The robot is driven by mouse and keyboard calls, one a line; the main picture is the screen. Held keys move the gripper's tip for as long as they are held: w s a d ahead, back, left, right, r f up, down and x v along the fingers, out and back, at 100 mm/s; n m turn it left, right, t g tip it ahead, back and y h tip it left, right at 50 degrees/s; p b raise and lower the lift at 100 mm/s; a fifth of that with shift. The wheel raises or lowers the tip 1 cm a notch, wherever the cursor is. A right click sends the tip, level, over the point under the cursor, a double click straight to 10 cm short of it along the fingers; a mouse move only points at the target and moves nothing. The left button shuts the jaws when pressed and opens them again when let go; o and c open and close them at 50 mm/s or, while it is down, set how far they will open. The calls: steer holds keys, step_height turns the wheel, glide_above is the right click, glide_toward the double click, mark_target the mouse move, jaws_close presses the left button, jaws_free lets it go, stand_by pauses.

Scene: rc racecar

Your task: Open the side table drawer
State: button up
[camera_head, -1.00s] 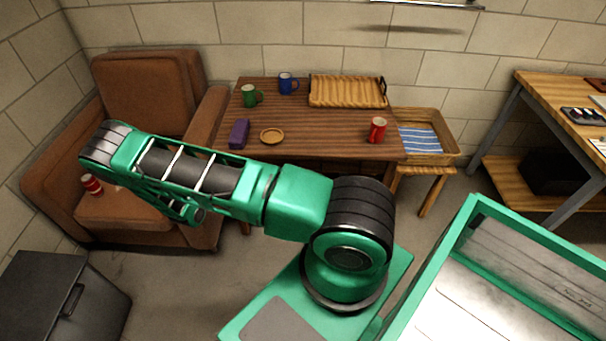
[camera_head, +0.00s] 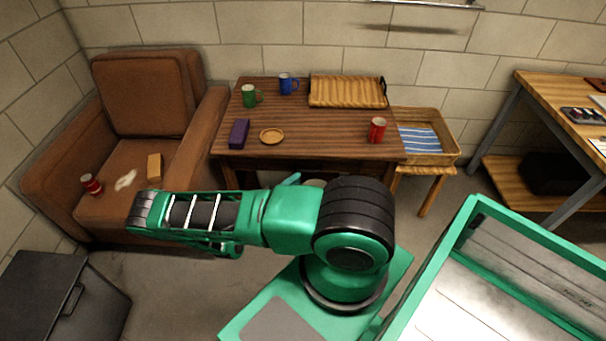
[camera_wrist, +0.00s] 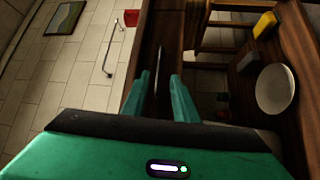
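The side table (camera_head: 320,125) is dark slatted wood and stands against the wall beside the armchair. Its drawer front is mostly hidden behind my arm in the head view. In the wrist view a dark wooden front (camera_wrist: 171,30) lies ahead of my gripper (camera_wrist: 160,83), with a thin dark handle-like bar (camera_wrist: 158,65) between the two green fingers. The fingers are apart, on either side of the bar; I cannot tell whether they touch it. In the head view a green part of my gripper shows just below the table's front edge. The drawer looks shut.
The armchair (camera_head: 150,100) stands left. A pale plate (camera_wrist: 276,89) lies below the tabletop.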

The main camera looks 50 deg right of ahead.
steer(key=shift+s+d+r, duration=0.1)
steer(key=shift+d+r, duration=0.1)
steer(key=shift+d, duration=1.1)
steer(key=shift+s+d+r, duration=0.1)
steer(key=shift+d+r, duration=0.1)
steer(key=shift+d, duration=1.1)
steer(key=shift+c, duration=0.5)
jaws_close()
steer(key=shift+f, duration=0.15)
